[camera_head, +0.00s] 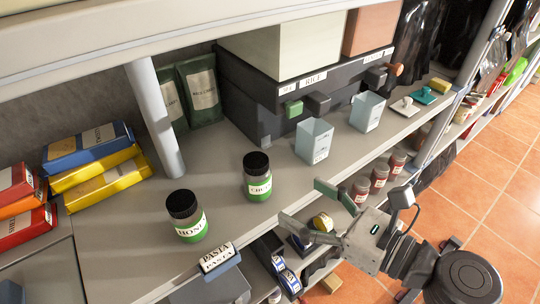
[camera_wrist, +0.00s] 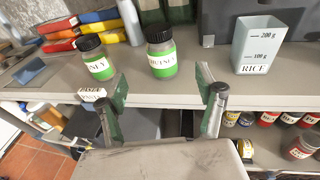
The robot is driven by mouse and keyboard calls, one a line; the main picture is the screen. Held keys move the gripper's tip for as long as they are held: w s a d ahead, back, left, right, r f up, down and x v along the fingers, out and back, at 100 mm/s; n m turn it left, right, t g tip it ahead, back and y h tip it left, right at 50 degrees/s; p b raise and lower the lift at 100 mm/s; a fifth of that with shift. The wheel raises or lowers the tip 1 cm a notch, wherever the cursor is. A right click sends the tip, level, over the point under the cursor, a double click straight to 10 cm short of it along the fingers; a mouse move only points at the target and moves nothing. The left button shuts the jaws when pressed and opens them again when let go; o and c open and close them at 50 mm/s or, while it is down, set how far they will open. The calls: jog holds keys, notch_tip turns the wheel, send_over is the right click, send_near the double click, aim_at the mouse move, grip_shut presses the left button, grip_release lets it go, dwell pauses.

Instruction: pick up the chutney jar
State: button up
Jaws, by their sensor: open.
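The chutney jar (camera_head: 257,177) stands upright on the grey shelf, with a black lid and a green and white label. It also shows in the wrist view (camera_wrist: 162,54), where its label reads partly as chutney. My gripper (camera_head: 308,212) is open and empty, in front of the shelf edge and to the right of the jar in the head view. In the wrist view the two fingers (camera_wrist: 162,98) are spread below the jar, with the jar between them in line but apart from them. Nothing hides the jar.
A similar honey jar (camera_head: 187,217) stands close to its left. A pasta label holder (camera_head: 218,257) sits at the shelf edge. Pale measuring cups (camera_head: 314,140) stand to the right. Dark drawers (camera_head: 270,100) are behind, and a grey post (camera_head: 156,115) stands behind left. More jars (camera_head: 379,177) fill the shelf below.

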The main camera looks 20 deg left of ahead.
aim_at(267, 180)
jog(key=shift+b+x, duration=1.35)
jog(key=shift+x, duration=4.9)
jog(key=shift+w, duration=0.15)
jog(key=c, duration=1.6)
